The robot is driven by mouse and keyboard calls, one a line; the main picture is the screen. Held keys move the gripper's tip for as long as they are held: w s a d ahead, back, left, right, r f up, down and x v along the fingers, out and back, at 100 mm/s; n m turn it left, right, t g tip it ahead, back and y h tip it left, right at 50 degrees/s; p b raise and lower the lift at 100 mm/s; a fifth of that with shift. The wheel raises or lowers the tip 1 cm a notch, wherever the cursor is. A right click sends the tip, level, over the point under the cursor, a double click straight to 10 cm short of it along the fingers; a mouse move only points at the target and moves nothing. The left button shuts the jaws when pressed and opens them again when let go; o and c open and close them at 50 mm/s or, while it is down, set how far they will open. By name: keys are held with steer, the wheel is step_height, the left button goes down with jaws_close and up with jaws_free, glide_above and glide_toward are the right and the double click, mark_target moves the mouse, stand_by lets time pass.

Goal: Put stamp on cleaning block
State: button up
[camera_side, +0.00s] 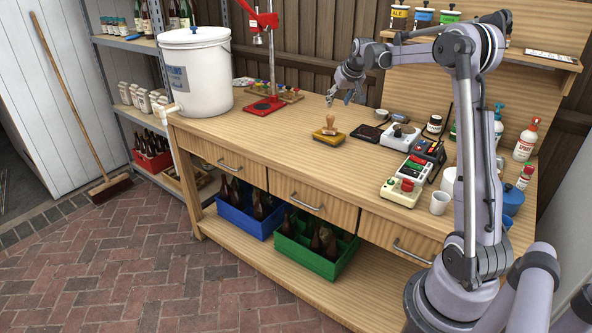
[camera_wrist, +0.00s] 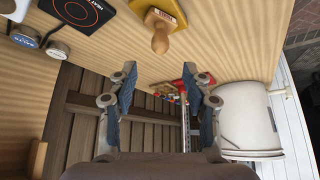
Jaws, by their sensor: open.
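Under the handle is a yellow block (camera_side: 328,137), which looks like the cleaning block; I cannot tell whether handle and block are separate pieces.
A dark flat pad (camera_side: 366,132) and a white device (camera_side: 400,134) lie to the right of the block. A red-based stand (camera_side: 264,106) and a large white bucket (camera_side: 195,75) stand to the left. The bench top (camera_side: 268,135) in front of the block is clear.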

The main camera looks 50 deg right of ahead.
steer(key=s+a+r+n+t+y, duration=0.1)
steer(key=s+a+r+n, duration=0.1)
steer(key=a, duration=1)
steer(key=s+a+r+n+y, duration=0.1)
steer(key=s+a+r, duration=0.15)
steer(key=a, duration=0.95)
steer(key=s+a+f+n+y, duration=0.1)
steer(key=s+a+f+n, duration=0.1)
steer(key=s+a+f, duration=0.2)
steer(key=s+a+f+n+t+y, duration=0.1)
steer(key=s+a+f, duration=0.3)
steer(key=s+a, duration=0.6)
steer(key=a+n, duration=0.1)
steer(key=a, duration=0.3)
steer(key=shift+s, duration=0.2)
